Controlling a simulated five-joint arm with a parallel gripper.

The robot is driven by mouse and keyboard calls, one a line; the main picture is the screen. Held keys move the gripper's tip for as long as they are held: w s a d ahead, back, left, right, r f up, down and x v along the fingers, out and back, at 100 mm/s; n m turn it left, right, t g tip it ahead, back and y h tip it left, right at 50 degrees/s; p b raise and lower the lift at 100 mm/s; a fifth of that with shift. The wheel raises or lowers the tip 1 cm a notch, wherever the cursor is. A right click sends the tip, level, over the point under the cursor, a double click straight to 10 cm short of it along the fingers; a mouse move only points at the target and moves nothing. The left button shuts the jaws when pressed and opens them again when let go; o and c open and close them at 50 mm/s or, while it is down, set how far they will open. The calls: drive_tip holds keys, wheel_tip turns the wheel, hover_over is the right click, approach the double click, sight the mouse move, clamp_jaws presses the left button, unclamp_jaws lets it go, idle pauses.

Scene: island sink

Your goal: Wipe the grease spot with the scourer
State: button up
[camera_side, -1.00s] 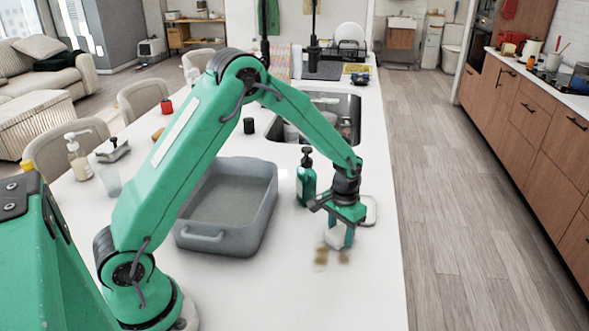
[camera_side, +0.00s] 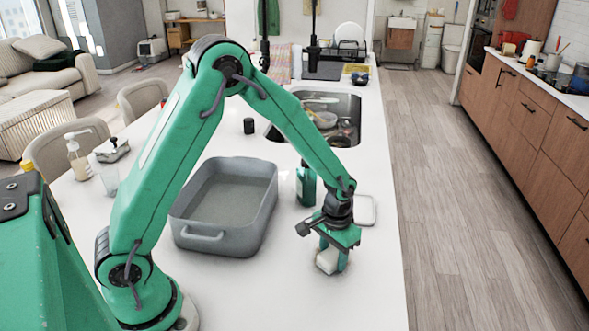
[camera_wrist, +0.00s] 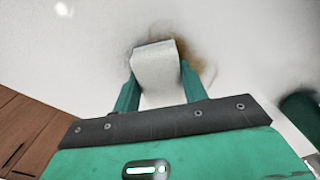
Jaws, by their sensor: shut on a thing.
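My gripper (camera_side: 334,258) is shut on the scourer (camera_wrist: 157,68), a pale, whitish block between its two green fingers. The scourer also shows in the side view (camera_side: 326,261), low at the counter top. I cannot tell for certain whether it presses on the surface. The brown grease spot (camera_wrist: 207,62) shows in the wrist view around the scourer's far end and right side. Part of it is hidden beneath the scourer and a finger. In the side view the gripper and scourer hide the spot.
A grey basin (camera_side: 187,226) stands on the white counter (camera_side: 300,300), left of my gripper. A green pump bottle (camera_side: 306,188) stands just behind it. A small white dish (camera_side: 367,209) lies behind right. The sink (camera_side: 345,110) is farther back. The counter's front is clear.

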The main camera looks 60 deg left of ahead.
sight(325, 261)
drive_tip(key=s+d, duration=0.2)
drive_tip(key=s, duration=0.1)
drive_tip(key=shift+d, duration=0.4)
drive_tip(key=shift+s+a, duration=0.5)
drive_tip(key=shift+w+a+r, duration=0.1)
drive_tip(key=shift+w+a, duration=0.35)
drive_tip(key=shift+a, duration=0.1)
drive_tip(key=shift+w+a+f, duration=0.2)
drive_tip(key=shift+w+a, duration=0.05)
drive_tip(key=shift+w+a+r, duration=0.15)
drive_tip(key=shift+w+a, duration=0.9)
drive_tip(key=shift+w, duration=0.05)
drive_tip(key=shift+w+a, duration=1.85)
drive_tip(key=shift+a, duration=0.05)
drive_tip(key=shift+w+a, duration=0.25)
drive_tip(key=shift+w, duration=0.05)
drive_tip(key=shift+w+a, duration=0.25)
drive_tip(key=shift+w+a+r, duration=0.1)
drive_tip(key=shift+r, duration=0.15)
wheel_tip(325, 261, up, 8)
drive_tip(key=shift+f, duration=0.25)
